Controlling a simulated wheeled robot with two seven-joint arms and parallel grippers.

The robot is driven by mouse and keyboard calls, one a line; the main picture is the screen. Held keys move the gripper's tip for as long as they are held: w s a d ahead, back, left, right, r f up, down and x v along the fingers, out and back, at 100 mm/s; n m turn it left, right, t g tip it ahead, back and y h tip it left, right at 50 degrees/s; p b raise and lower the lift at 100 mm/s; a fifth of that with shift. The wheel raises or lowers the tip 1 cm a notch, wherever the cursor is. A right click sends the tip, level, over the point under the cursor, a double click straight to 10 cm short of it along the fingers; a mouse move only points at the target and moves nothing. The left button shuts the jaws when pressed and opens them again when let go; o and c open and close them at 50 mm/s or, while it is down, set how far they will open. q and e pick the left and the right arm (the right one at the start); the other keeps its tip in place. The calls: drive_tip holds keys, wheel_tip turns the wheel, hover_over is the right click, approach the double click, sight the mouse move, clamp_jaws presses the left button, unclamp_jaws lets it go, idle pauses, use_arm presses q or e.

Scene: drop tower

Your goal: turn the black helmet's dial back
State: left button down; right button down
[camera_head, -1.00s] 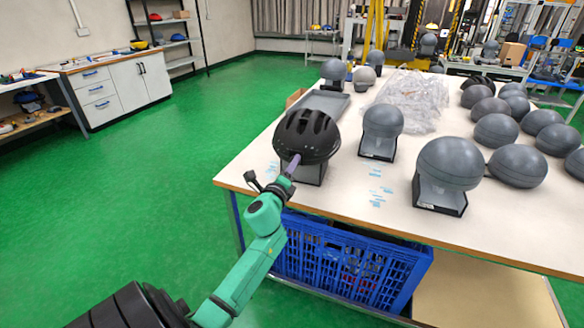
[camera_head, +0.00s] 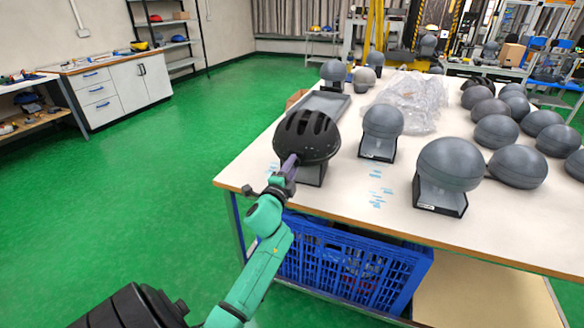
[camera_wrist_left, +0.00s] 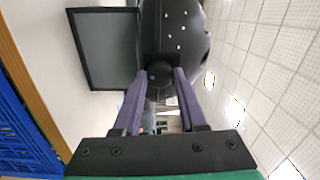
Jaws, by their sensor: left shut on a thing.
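The black helmet (camera_head: 306,136) sits on a dark stand (camera_head: 312,174) near the left front corner of the table. It also shows at the top of the left wrist view (camera_wrist_left: 180,32). Its round black dial (camera_wrist_left: 160,73) lies between the purple fingertips of my left gripper (camera_wrist_left: 160,80), which is shut on it. In the head view my left gripper (camera_head: 290,165) reaches the helmet's lower front edge, and the dial is hidden there. My right gripper is not in view.
Grey headforms on stands (camera_head: 381,130) (camera_head: 446,175) stand to the right, with several loose grey domes beyond. Clear plastic wrapping (camera_head: 412,98) and a grey tray (camera_head: 328,102) lie behind. A blue crate (camera_head: 350,268) sits below the white tabletop (camera_head: 240,172).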

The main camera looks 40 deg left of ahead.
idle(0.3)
use_arm(q)
drive_tip(key=shift+c, duration=2.2)
unclamp_jaws()
drive_tip(key=shift+s, duration=0.1)
drive_tip(key=b+v, duration=0.1)
drive_tip(key=v, duration=1.3)
drive_tip(key=shift+s, duration=0.15)
drive_tip(key=shift+d, duration=0.15)
